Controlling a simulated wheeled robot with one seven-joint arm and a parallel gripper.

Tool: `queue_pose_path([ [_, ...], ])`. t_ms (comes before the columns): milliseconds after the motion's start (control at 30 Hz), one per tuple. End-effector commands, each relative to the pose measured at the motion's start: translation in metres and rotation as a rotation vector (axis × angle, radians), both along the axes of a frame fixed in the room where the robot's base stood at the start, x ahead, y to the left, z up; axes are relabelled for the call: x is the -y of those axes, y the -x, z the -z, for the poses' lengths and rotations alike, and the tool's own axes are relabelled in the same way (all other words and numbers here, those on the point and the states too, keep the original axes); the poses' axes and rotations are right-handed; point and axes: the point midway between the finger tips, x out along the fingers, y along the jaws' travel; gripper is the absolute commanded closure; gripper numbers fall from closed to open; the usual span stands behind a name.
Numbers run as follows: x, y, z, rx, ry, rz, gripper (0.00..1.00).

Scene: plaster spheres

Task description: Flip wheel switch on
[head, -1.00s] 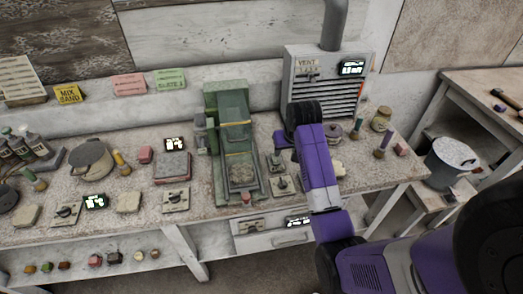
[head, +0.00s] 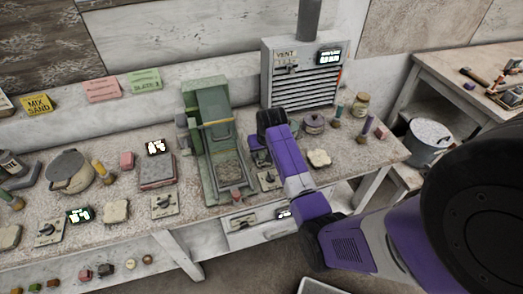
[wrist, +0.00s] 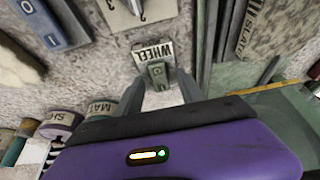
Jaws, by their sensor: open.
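The wheel switch (wrist: 153,52) shows in the wrist view as a small white plate marked WHEEL with a grey-green toggle (wrist: 157,72) at its lower edge. My gripper (wrist: 158,92) is open, its two grey fingers on either side of the toggle. I cannot tell whether they touch it. In the head view my gripper (head: 259,153) is low over the bench, just right of the green machine (head: 213,135), and covers the wheel switch there.
A dial plate (head: 268,180) lies in front of my gripper on the bench. A grey vent box (head: 300,88) stands behind. A lidded pot (head: 314,123) and a pale lump (head: 319,158) are to the right. The green machine closes off the left side.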

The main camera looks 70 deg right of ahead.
Motion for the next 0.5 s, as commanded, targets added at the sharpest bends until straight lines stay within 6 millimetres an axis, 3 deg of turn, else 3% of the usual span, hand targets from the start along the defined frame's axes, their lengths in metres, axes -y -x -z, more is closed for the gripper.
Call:
queue_pose_path([
  [200,0.0002,-0.0001,0.0000,0.000,0.000,0.000,0.56],
  [400,0.0002,0.0000,-0.0002,0.000,0.000,0.000,0.96],
  [500,0.0001,0.0000,-0.0001,0.000,0.000,0.000,1.00],
])
